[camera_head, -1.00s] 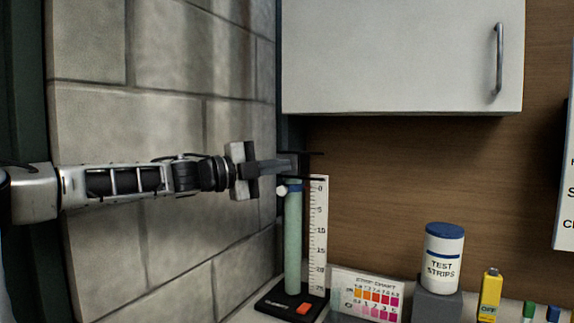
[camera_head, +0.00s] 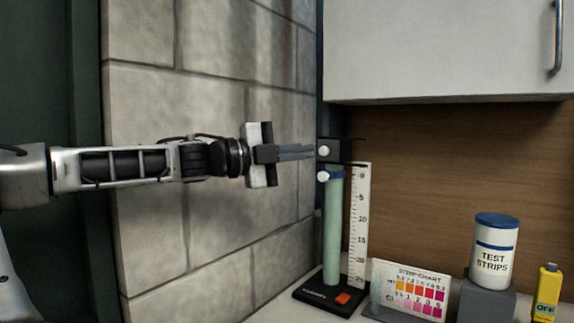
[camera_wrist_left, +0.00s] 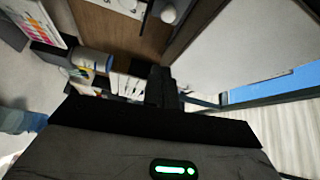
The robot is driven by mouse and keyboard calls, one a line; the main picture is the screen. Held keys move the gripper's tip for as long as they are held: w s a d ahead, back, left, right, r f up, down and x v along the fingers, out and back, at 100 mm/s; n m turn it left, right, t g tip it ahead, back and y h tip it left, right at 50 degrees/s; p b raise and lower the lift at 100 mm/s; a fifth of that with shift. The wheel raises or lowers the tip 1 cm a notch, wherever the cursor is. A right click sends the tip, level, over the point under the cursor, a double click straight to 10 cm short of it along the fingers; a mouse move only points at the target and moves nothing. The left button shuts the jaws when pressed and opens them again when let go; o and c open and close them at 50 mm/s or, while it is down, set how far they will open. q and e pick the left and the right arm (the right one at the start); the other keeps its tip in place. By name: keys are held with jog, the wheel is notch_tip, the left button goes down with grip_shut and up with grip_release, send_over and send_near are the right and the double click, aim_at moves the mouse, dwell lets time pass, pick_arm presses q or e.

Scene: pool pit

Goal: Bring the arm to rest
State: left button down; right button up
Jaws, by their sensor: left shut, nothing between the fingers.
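My left arm comes in from the left, roughly level, in the head view. Its gripper (camera_head: 312,152) is shut and empty, with the fingers together and pointing right. The fingertips are just left of a black block with a white knob (camera_head: 324,151), at the top of a measuring stand. Whether they touch it I cannot tell. The stand has a pale green tube (camera_head: 333,230), a white ruler (camera_head: 360,225) and a black base with a red button (camera_head: 342,299). The wrist view shows the closed dark fingers (camera_wrist_left: 160,86). My right gripper is not in view.
A stone block wall (camera_head: 220,215) stands behind my left arm. A white cabinet (camera_head: 440,55) hangs at upper right. A strip chart (camera_head: 410,290), a test strips bottle (camera_head: 494,252) on a grey block (camera_head: 486,301) and a yellow bottle (camera_head: 547,293) stand along the counter.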

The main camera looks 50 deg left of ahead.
pick_arm(q)
jog(key=v, duration=0.2)
jog(key=shift+s+a, duration=0.1)
jog(key=shift+s, duration=0.2)
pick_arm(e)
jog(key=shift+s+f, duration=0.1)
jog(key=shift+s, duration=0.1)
pick_arm(q)
jog(key=shift+w, duration=0.15)
jog(key=w+a+p, duration=0.1)
jog(key=w+p, duration=0.2)
jog(key=w, duration=0.6)
jog(key=shift+w+p, duration=0.2)
jog(key=shift+p, duration=0.15)
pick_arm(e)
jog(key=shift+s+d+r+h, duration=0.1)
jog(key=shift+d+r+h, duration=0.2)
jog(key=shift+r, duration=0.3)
pick_arm(q)
jog(key=shift+f, duration=0.1)
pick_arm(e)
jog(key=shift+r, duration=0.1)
